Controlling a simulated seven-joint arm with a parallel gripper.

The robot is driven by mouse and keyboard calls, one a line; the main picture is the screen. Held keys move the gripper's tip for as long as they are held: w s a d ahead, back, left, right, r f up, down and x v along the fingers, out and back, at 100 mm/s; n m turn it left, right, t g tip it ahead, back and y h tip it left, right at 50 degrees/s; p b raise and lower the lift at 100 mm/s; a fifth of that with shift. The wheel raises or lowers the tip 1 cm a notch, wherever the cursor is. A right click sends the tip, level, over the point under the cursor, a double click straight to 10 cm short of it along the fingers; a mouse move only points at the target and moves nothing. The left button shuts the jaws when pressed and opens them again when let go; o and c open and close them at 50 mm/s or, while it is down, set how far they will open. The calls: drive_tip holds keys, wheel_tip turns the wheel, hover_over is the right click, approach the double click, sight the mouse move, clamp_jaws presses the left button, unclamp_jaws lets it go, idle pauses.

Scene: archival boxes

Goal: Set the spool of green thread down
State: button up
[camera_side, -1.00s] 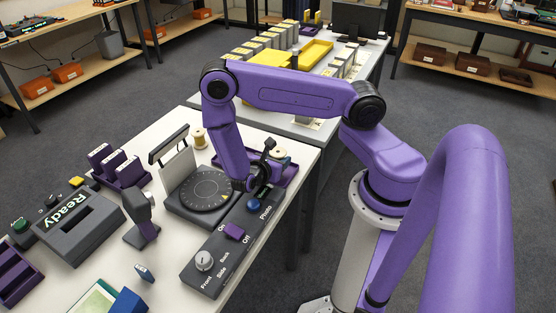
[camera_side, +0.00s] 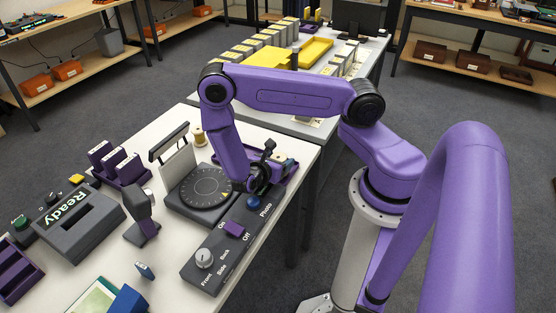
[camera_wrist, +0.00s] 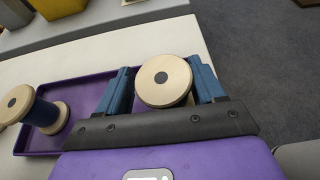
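My gripper (camera_wrist: 163,85) has its blue fingers on either side of a wooden spool (camera_wrist: 165,80), which I see from its top flange. The fingers appear closed on it; its thread is hidden under the flange, so I cannot confirm the colour. The spool is over or in a purple tray (camera_wrist: 80,92); I cannot tell whether it touches the tray floor. A second spool, with blue thread (camera_wrist: 43,112), stands in the tray at the left.
A dark turntable (camera_side: 206,187) is just left of my gripper, with a control panel (camera_side: 222,248) in front. The table's right edge is close to the tray.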

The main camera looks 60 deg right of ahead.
drive_tip(key=shift+r, duration=0.55)
drive_tip(key=v, duration=1.1)
drive_tip(key=shift+a+r, duration=0.15)
drive_tip(key=shift+a, duration=0.15)
drive_tip(key=shift+a+r, duration=0.4)
drive_tip(key=shift+r, duration=0.05)
drive_tip(key=s+a+r+m+y, duration=0.2)
drive_tip(key=s+a+r+y, duration=0.1)
drive_tip(key=s+r+y, duration=0.4)
drive_tip(key=s+a+r+m+y, duration=0.3)
drive_tip(key=s+r+y, duration=0.4)
drive_tip(key=s+r, duration=0.2)
drive_tip(key=shift+a+r, duration=0.15)
drive_tip(key=shift+r, duration=0.7)
